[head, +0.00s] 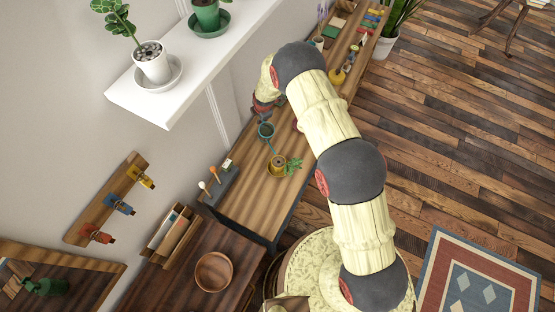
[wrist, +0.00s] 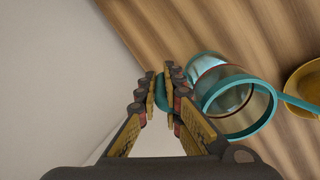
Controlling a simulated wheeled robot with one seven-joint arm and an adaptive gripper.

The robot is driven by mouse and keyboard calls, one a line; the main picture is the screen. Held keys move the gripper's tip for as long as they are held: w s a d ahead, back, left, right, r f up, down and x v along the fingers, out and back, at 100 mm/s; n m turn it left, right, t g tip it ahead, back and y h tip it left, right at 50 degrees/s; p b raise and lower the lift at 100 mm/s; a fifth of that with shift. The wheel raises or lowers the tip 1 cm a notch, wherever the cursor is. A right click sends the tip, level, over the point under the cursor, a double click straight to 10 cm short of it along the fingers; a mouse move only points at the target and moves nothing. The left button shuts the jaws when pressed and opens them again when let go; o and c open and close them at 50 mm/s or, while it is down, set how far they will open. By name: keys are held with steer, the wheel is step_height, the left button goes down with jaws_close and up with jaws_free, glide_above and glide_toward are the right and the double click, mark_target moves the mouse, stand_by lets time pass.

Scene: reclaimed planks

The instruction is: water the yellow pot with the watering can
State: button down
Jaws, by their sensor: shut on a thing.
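The watering can (head: 266,131) is teal-rimmed with a clear body, over the wooden bench in the head view. In the wrist view the can (wrist: 226,100) shows its round body, with its spout reaching right toward a yellow rim (wrist: 302,84). My gripper (wrist: 166,95) is shut on the can's teal handle. In the head view my gripper (head: 262,108) is small and partly hidden. The yellow pot (head: 278,168) holds a green plant and stands just below the can in the picture. I cannot tell whether the can touches the bench.
The long bench (head: 240,205) carries a grey holder (head: 220,187) near its front end and a second yellow object (head: 337,77) farther back. A white shelf (head: 195,62) with potted plants juts from the wall. A wooden bowl (head: 214,271) sits on a darker surface in front.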

steer(key=shift+s+r, duration=0.2)
steer(key=shift+r, duration=0.35)
steer(key=shift+s+d+r+t+p, duration=0.15)
steer(key=shift+s+r+t+p, duration=0.1)
steer(key=shift+r+t+p, duration=0.15)
steer(key=shift+r, duration=0.15)
steer(key=shift+s+r+b, duration=0.1)
steer(key=shift+r+b, duration=0.25)
steer(key=shift+b, duration=1.05)
steer(key=shift+r+p, duration=0.1)
steer(key=shift+p, duration=0.55)
steer(key=shift+p, duration=0.45)
